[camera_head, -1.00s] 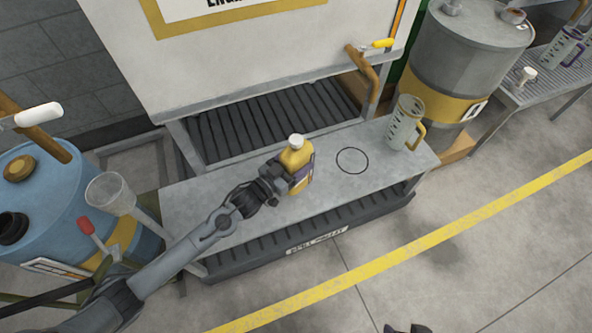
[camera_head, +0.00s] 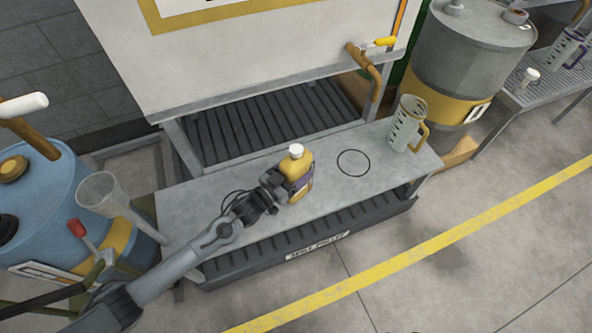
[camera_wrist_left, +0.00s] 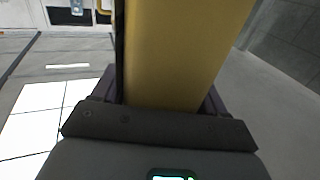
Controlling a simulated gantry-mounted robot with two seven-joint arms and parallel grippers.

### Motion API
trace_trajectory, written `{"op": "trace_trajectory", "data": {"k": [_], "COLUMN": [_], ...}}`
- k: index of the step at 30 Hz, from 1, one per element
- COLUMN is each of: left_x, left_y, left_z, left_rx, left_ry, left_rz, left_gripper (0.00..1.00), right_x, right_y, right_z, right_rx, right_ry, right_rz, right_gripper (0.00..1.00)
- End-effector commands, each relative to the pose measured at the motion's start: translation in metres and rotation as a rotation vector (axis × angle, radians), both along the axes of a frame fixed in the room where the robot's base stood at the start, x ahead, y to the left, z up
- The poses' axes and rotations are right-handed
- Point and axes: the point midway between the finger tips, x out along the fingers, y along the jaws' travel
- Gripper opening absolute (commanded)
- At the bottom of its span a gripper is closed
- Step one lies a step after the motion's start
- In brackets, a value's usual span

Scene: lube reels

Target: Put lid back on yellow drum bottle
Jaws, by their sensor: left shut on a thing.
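A yellow bottle (camera_head: 300,170) with a dark label and a white lid (camera_head: 295,150) on its top is at the middle of the grey metal bench (camera_head: 215,193). My left gripper (camera_head: 277,187) is shut on the bottle's side from the left. In the left wrist view the bottle (camera_wrist_left: 180,55) fills the space between the fingers (camera_wrist_left: 160,110). The bottle is roughly upright; I cannot tell whether its base touches the bench. My right gripper is not in view.
A black circle (camera_head: 353,162) is marked on the bench right of the bottle. A clear jug (camera_head: 405,125) stands at the bench's right end. A blue drum (camera_head: 50,200) and funnel (camera_head: 98,190) are left. A grey drum (camera_head: 465,60) is right. A small white item (camera_head: 530,76) sits on the far rack.

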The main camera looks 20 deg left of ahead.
Motion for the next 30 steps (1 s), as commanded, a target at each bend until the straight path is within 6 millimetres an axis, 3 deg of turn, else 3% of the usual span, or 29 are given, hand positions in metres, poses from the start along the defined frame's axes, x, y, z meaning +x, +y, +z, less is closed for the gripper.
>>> {"op": "trace_trajectory", "data": {"k": [5,6,10,22,30], "left_x": [0.000,0.000,0.000,0.000,-0.034], "left_y": [0.000,0.000,0.000,0.000,0.015], "left_z": [-0.002,-0.003,-0.003,0.001,0.003], "left_rx": [-0.001,0.000,0.000,0.001,0.002], "left_ry": [-0.003,-0.001,0.000,0.000,0.004], "left_rz": [0.000,0.000,0.000,0.000,0.001], "left_gripper": [0.00,0.76,0.96,0.98,0.98], "right_x": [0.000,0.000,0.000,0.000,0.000], "right_y": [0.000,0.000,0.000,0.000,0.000], "right_z": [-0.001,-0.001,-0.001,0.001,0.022], "right_rx": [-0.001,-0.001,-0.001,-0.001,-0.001], "right_ry": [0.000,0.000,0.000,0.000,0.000], "right_rz": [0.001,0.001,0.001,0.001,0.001], "right_gripper": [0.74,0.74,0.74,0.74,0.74]}}
